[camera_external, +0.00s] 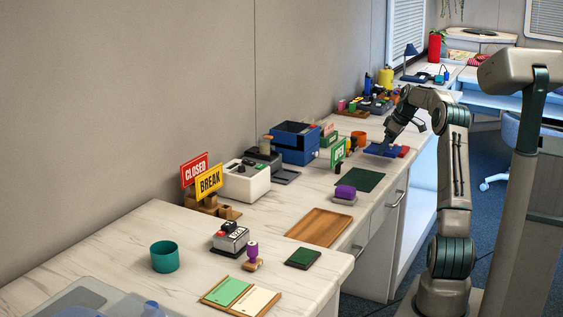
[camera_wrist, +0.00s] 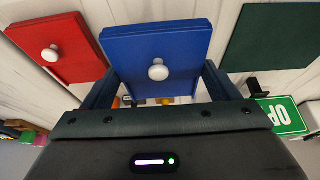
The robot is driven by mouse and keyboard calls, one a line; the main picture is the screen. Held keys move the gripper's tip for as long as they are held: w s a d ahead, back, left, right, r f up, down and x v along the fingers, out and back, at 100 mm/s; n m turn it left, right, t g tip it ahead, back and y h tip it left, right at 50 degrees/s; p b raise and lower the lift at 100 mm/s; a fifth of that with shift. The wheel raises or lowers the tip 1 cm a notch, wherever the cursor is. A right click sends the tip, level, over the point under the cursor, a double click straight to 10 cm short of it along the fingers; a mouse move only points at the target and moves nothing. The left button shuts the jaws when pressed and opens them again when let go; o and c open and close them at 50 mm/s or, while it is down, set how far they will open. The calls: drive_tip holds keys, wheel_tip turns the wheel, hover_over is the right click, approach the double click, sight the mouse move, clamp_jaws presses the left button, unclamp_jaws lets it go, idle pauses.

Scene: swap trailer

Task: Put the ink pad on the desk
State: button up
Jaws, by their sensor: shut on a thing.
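My gripper (camera_external: 386,142) is low over the far part of the counter. In the wrist view its two fingers (camera_wrist: 158,78) are at either side of a blue flat block with a white knob (camera_wrist: 150,45), and it is shut on this block. The blue block also shows under the gripper in the external view (camera_external: 377,150). A matching red block with a white knob (camera_wrist: 62,48) lies beside it. A small dark pad with a green top (camera_external: 303,257), which looks like an ink pad, lies at the near desk's right edge. The desk (camera_external: 115,245) has a white marbled top.
A dark green mat (camera_external: 360,180), purple-topped block (camera_external: 345,194) and wooden tray (camera_external: 318,227) lie along the counter. A green sign (camera_external: 338,153) stands near my gripper. The near desk holds a teal cup (camera_external: 164,257), a stamp (camera_external: 253,257) and a green-and-cream board (camera_external: 240,296).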

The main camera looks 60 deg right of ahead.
sight(390, 149)
drive_tip(key=shift+f+b, duration=0.6)
drive_tip(key=shift+f, duration=1.25)
drive_tip(key=shift+f, duration=0.1)
drive_tip(key=o, duration=1.1)
drive_tip(key=shift+f, duration=0.1)
drive_tip(key=p+v, duration=0.3)
drive_tip(key=v, duration=0.9)
drive_tip(key=shift+r, duration=0.25)
